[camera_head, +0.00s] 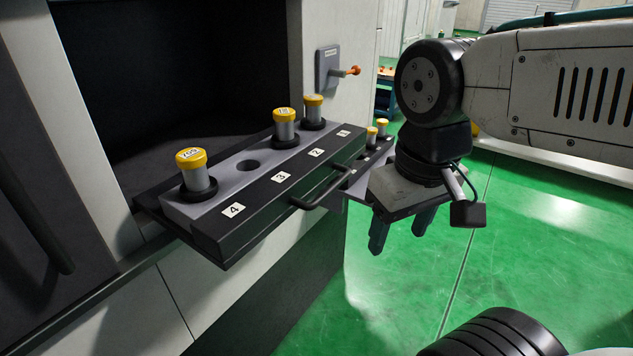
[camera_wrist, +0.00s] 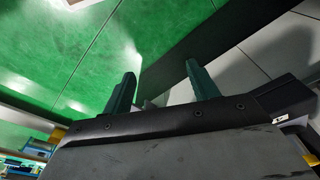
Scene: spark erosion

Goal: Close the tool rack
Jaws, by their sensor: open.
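The tool rack (camera_head: 215,236) is a dark drawer-like tray with a black bar handle (camera_head: 325,188) on its front. It sticks out of the dark opening of a white machine. Yellow-capped tools stand in slots 4, 2 and 1, and the slot at label 3 is an empty hole. My gripper (camera_head: 403,232) points down to the right of the handle, over the green floor, with its two fingers apart and nothing between them. In the wrist view the open fingers (camera_wrist: 160,88) show, and a corner of the rack (camera_wrist: 290,98) is at the right edge.
A second, smaller rack with yellow-capped tools (camera_head: 377,131) is behind, partly hidden by my gripper. A grey switch box with an orange knob (camera_head: 330,70) is on the machine's wall. The green floor (camera_head: 540,225) at right is clear.

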